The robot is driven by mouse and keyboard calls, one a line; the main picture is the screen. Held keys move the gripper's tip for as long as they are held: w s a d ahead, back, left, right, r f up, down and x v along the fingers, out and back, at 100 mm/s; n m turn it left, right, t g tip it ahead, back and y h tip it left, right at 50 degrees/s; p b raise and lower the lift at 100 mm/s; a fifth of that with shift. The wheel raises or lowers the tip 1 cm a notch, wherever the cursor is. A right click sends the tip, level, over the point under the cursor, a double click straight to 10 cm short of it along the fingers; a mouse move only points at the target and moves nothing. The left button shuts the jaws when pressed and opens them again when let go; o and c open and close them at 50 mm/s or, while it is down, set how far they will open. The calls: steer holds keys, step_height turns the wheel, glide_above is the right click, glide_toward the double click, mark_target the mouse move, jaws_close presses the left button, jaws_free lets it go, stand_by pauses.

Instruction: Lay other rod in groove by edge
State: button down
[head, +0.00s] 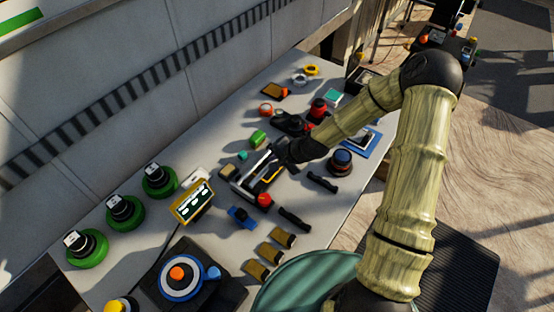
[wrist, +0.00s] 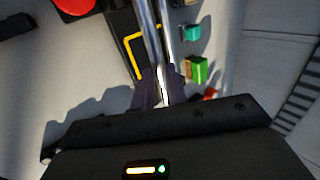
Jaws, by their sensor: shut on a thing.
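In the wrist view two shiny metal rods run side by side, one rod (wrist: 149,35) on the left and the other rod (wrist: 166,35) on the right. They are along the edge of a black tray (wrist: 120,22) with a yellow outline. My gripper (wrist: 161,90) is shut on a rod near its end, at the tray's edge. The groove itself is hidden or too small to make out.
A red knob (head: 265,200) stands by the tray's near corner, and a green block (head: 258,138) lies behind it. Dark bars (head: 322,182), green-based knobs (head: 159,182) and a yellow display box (head: 192,203) are around. The grey table is crowded, with small clear gaps.

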steer(key=shift+w+f+b, duration=0.2)
steer(key=shift+f+b, duration=0.5)
steer(key=shift+f, duration=0.55)
steer(key=shift+s+a, duration=0.1)
steer(key=shift+s, duration=0.05)
steer(key=shift+f+b, duration=0.95)
steer(key=shift+f, duration=0.3)
stand_by(0.9)
steer(key=c, duration=1.3)
jaws_free()
steer(key=v, duration=1.7)
steer(key=shift+s+d+r, duration=0.15)
steer(key=shift+d, duration=0.05)
